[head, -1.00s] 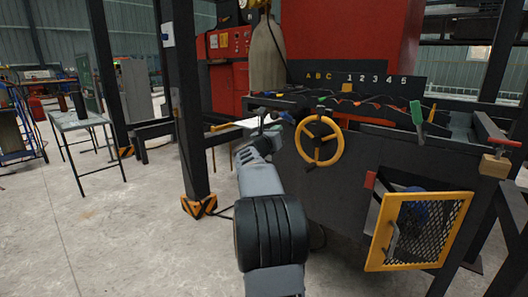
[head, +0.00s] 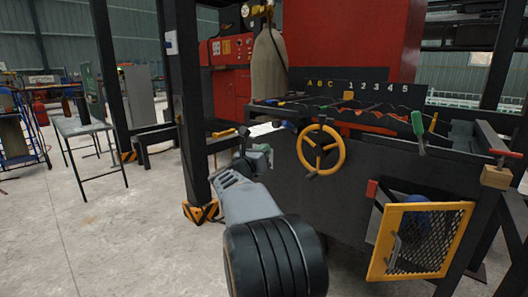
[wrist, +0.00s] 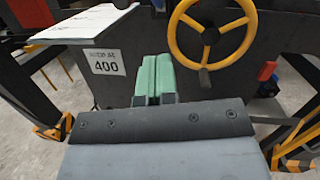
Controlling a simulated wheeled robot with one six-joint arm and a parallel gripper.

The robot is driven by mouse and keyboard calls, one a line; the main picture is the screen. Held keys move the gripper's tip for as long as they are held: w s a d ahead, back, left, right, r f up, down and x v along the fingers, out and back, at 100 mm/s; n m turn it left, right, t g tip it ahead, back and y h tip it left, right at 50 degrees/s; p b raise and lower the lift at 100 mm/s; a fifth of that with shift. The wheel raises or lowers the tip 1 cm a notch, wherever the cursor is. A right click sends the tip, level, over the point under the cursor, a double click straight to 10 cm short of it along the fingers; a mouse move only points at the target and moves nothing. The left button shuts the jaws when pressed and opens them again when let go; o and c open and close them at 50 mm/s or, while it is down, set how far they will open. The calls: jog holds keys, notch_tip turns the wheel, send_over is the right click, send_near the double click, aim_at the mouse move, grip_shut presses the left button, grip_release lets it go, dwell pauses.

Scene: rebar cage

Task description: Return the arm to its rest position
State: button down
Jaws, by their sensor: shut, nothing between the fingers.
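My gripper shows in the wrist view (wrist: 153,80), its two green fingers pressed together with nothing between them. In the head view my gripper (head: 264,150) is small and partly hidden by my grey arm, in front of the dark machine (head: 290,185) and left of its yellow handwheel (head: 321,150). The handwheel also shows in the wrist view, up and right of the fingers, apart from them. My arm reaches forward from the bottom middle of the head view.
A dark post (head: 183,100) with a striped foot stands left of my arm. A yellow mesh door (head: 420,240) stands open at lower right. A plate marked 400 (wrist: 107,62) is left of the fingers. A metal table (head: 80,127) stands far left.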

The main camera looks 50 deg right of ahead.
dwell(0.3)
jog(key=w+a+r+n+t+y+p, duration=0.65)
jog(key=a+r+n+t+p, duration=0.45)
jog(key=n, duration=0.4)
jog(key=a+r+n+y+p, duration=0.3)
jog(key=a+n+y+p, duration=0.7)
jog(key=a+n, duration=0.4)
jog(key=s+a+n+g+y+p, duration=0.4)
jog(key=s+a+n+g+p, duration=0.1)
jog(key=s+a+n+p, duration=0.45)
jog(key=s+a+r+n+g+p, duration=0.1)
jog(key=s+n+g+p, duration=0.5)
jog(key=s+n, duration=0.5)
jog(key=shift+a+n+h+p, duration=0.35)
jog(key=shift+h+p, duration=0.1)
jog(key=shift+p, duration=0.7)
